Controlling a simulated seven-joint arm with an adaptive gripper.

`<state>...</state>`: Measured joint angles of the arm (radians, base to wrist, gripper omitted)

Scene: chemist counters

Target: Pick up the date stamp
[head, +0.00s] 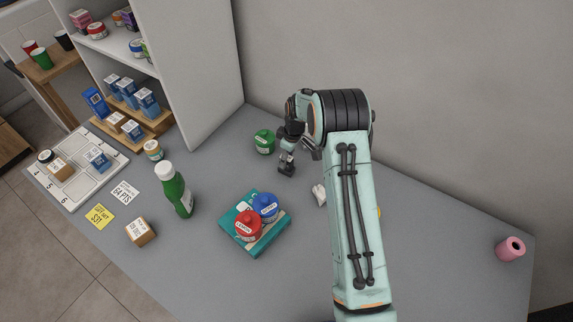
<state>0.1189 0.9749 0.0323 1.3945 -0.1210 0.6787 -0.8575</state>
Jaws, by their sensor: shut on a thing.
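My gripper (290,152) is over the back part of the grey counter, left of my arm and just right of a green tub. It is shut on a small dark object, which appears to be the date stamp (287,168). The object is small and partly covered by the fingers, so its details are unclear. I cannot tell whether its lower end touches the counter.
The green tub (264,141) stands close to my gripper. A teal box (262,246) bears a red and a blue tub. A green bottle (175,190) stands left. A white crumpled item (319,194) lies beside my arm. The front right counter is mostly clear, with a pink roll (510,248).

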